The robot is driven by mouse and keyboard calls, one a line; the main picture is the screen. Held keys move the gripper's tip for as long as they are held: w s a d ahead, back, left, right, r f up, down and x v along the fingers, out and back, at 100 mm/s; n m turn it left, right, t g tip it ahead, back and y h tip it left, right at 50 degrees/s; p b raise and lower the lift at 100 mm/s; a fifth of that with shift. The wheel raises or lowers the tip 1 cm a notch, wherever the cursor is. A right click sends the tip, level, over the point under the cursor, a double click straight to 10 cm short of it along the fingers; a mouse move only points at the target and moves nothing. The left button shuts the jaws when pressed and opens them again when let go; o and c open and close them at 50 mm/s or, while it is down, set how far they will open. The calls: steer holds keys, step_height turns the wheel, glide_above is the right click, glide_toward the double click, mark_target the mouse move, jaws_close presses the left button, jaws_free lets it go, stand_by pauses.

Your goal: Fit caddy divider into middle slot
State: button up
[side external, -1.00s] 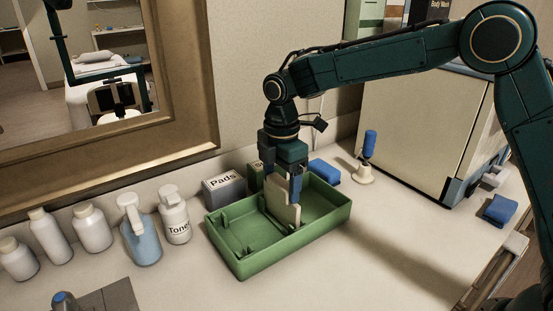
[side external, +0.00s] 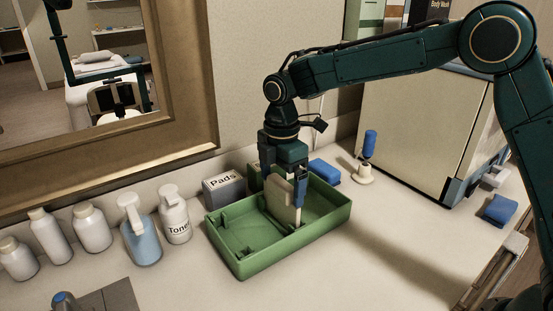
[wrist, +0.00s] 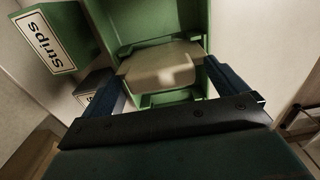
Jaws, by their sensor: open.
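The green caddy (side external: 290,248) sits on the counter. The beige divider (side external: 282,204) stands upright across the middle of it, with its lower edge down inside the caddy. Whether that edge is fully in the slot is hidden. My gripper (side external: 284,182) is above the caddy and open, with its blue fingers at either side of the divider. In the wrist view the divider (wrist: 160,66) lies between the fingers of my gripper (wrist: 164,78), with a small gap showing at the left finger.
A grey Pads box (side external: 224,188) and a green Strips box (wrist: 58,45) stand behind the caddy. A Toner bottle (side external: 175,220) and several other bottles are at left.

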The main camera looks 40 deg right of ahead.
steer(key=shift+r, duration=1.15)
steer(key=shift+r, duration=0.35)
steer(key=shift+r, duration=0.35)
steer(key=shift+r, duration=0.35)
steer(key=shift+r, duration=0.35)
steer(key=shift+r, duration=1.35)
steer(key=shift+r, duration=0.25)
step_height(320, 180, up, 14)
steer(key=shift+f, duration=0.25)
